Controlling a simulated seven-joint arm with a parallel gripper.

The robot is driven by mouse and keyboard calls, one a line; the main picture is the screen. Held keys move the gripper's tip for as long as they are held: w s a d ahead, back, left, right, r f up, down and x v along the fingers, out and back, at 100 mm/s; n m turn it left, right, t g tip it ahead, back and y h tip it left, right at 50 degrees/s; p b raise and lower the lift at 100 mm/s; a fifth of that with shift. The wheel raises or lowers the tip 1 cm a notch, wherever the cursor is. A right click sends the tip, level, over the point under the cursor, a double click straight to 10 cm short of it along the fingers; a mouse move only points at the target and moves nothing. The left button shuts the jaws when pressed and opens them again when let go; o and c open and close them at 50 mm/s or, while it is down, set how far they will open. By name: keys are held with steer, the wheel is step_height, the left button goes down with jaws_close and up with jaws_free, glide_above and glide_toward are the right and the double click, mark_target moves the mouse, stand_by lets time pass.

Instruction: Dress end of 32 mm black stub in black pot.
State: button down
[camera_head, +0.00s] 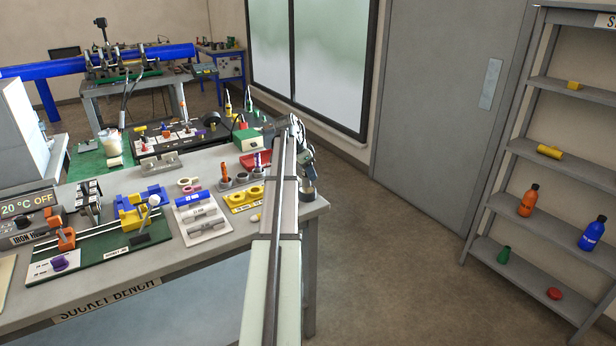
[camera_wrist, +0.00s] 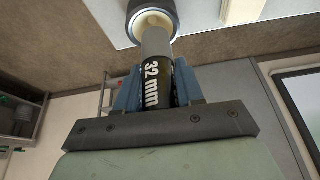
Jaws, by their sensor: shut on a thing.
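The black stub (camera_wrist: 161,88), with "32 mm" in white, is gripped between the blue fingers of my gripper (camera_wrist: 156,90) in the wrist view. A plain grey length (camera_wrist: 155,42) extends from it towards a dark round pot (camera_wrist: 132,14) with a cream inside. The grey end overlaps the pot's mouth in this view; I cannot tell how deep it sits or whether it touches. In the head view a small grey round pot (camera_head: 308,191) stands at the bench's right corner, below my gripper, which my arm partly hides. The stub is not clear there.
The socket bench (camera_head: 200,268) carries a blue and yellow clamp fixture (camera_head: 140,209), a yellow holder (camera_head: 243,200) and a red tray (camera_head: 257,160). A green box (camera_head: 246,140) stands behind. Open floor lies right of the bench, before a grey shelf (camera_head: 536,250).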

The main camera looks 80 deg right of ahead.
steer(key=shift+r, duration=1.65)
steer(key=shift+w+a+f+n+t, duration=0.1)
steer(key=shift+a+n+t, duration=0.1)
steer(key=shift+n, duration=0.4)
steer(key=shift+a+n+t, duration=0.1)
steer(key=shift+n+t, duration=0.1)
steer(key=shift+n, duration=0.4)
steer(key=w+a+r+n+t, duration=0.1)
steer(key=w+a+n+t, duration=0.4)
steer(key=w+a, duration=1.45)
steer(key=w+a+r+n, duration=0.1)
steer(key=w+a+n, duration=0.8)
steer(key=w+a, duration=1.05)
steer(key=w+a+n, duration=0.2)
steer(key=w+a, duration=0.1)
steer(key=a, duration=1.1)
steer(key=w+a+r+n+t+y, duration=0.1)
steer(key=w+a+n, duration=0.2)
steer(key=a, duration=1.1)
steer(key=w+a+n+t, duration=0.1)
steer(key=w+a, duration=0.3)
steer(key=a, duration=1.1)
steer(key=shift+w+r+n+y, duration=0.3)
steer(key=shift+r+n+y, duration=0.1)
steer(key=shift+n, duration=0.4)
